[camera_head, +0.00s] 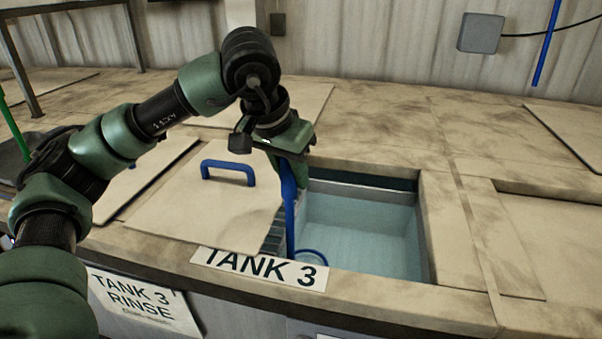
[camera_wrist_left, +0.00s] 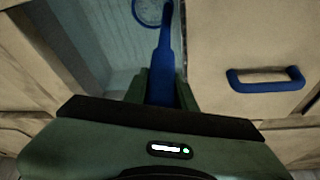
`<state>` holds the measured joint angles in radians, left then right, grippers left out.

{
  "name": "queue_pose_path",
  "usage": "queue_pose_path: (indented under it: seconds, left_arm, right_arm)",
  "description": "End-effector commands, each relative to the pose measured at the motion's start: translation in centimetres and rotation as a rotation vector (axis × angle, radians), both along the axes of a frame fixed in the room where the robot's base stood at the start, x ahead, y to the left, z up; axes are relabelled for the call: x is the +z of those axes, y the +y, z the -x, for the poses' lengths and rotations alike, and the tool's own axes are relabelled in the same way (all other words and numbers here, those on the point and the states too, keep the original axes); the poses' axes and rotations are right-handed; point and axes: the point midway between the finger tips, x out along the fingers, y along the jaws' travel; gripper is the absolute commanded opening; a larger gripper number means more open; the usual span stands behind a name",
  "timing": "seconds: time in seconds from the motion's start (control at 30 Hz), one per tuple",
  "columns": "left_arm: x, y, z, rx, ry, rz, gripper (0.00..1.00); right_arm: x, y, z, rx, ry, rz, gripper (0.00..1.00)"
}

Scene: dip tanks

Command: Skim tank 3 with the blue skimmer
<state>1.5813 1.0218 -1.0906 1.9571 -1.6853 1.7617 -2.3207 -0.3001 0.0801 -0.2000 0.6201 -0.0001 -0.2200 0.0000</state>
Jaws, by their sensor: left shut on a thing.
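My left gripper (camera_head: 290,172) is shut on the handle of the blue skimmer (camera_head: 290,215), over the left side of the opening of tank 3 (camera_head: 365,230). The skimmer hangs nearly upright, with its blue ring low inside the tank beside the lid edge. In the left wrist view the skimmer (camera_wrist_left: 165,50) runs out from between the fingers to its ring. Whether the ring touches the water is unclear. The tank's lid (camera_head: 215,215), with a blue handle (camera_head: 228,170), lies to the left of the opening. My right gripper is out of view.
A "TANK 3" label (camera_head: 260,268) is on the front edge, and a "TANK 3 RINSE" sign (camera_head: 135,300) hangs below it. Another recess opens at the right (camera_head: 550,188). A grey box (camera_head: 481,32) and a blue rod (camera_head: 546,45) are at the back wall.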

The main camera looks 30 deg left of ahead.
Motion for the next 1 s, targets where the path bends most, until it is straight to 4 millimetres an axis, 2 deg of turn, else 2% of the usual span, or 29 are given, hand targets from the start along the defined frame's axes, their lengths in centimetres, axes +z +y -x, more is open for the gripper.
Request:
queue_pose_path:
  seconds: [0.23,0.33,1.0]
  left_arm:
    - [0.2,0.0,0.0,0.0,-0.003,0.001,0.0]
    - [1.0,0.0,0.0,0.0,-0.003,0.001,0.0]
    - [11.7,0.0,0.0,0.0,-0.003,0.001,0.0]
  right_arm:
    - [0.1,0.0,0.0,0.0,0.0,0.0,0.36]
    - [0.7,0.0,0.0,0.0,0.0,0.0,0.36]
    - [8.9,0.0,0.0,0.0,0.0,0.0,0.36]
